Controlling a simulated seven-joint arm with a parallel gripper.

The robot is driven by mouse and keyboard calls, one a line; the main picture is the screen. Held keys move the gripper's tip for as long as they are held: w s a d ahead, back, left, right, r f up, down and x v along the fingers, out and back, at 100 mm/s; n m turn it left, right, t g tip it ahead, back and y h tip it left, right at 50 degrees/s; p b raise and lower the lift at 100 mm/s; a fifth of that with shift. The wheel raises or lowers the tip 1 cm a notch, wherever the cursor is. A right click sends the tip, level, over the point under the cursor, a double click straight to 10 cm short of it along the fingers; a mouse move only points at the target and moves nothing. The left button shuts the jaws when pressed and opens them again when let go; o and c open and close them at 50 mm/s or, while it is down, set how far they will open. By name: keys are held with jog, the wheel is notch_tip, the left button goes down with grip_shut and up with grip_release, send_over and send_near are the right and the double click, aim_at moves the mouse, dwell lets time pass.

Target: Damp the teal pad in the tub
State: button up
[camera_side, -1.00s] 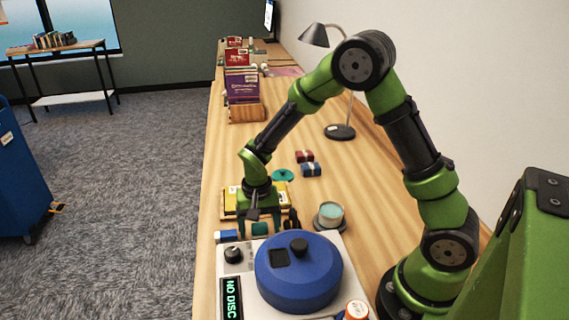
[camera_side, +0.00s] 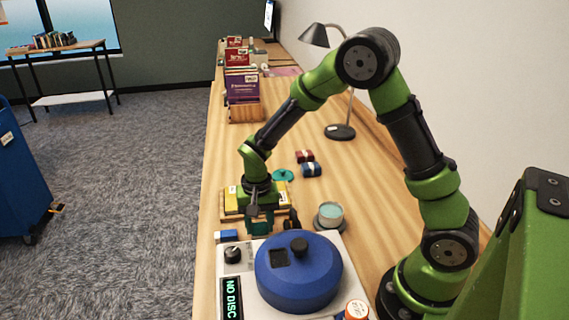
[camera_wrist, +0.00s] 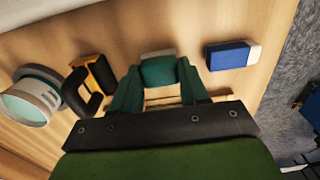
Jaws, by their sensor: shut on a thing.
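The teal pad (camera_side: 260,228) is between the fingers of my gripper (camera_side: 261,222), near the back edge of the machine. In the wrist view the pad (camera_wrist: 158,70) shows between the two fingertips of my gripper (camera_wrist: 157,82), which is shut on it. I cannot tell whether the pad is clear of the table. The round tub (camera_side: 330,214), pale with teal inside, stands to the right of my gripper. It also shows at the left of the wrist view (camera_wrist: 32,98), apart from the gripper.
A black-and-yellow item (camera_wrist: 90,80) stands between gripper and tub. A blue-and-white block (camera_wrist: 230,56) lies on the other side. The machine with a blue round lid (camera_side: 298,275) is in front.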

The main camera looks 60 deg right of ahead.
jog(key=shift+r, duration=3.55)
jog(key=shift+c, duration=0.2)
jog(key=shift+d, duration=0.25)
jog(key=s+d+r+m, duration=0.2)
jog(key=s+d+r, duration=0.2)
jog(key=s+d, duration=0.7)
jog(key=shift+s+d+f+n, duration=0.2)
jog(key=shift+d+f+n, duration=0.2)
jog(key=shift+f, duration=0.3)
jog(key=shift+s+d+f+n, duration=0.25)
jog(key=shift+d+f, duration=0.1)
jog(key=shift+f, duration=0.4)
jog(key=shift+s+d+f+n, duration=0.2)
jog(key=shift+d+f+n, duration=0.2)
jog(key=shift+f, duration=0.3)
jog(key=shift+f, duration=1.1)
jog(key=shift+r, duration=0.1)
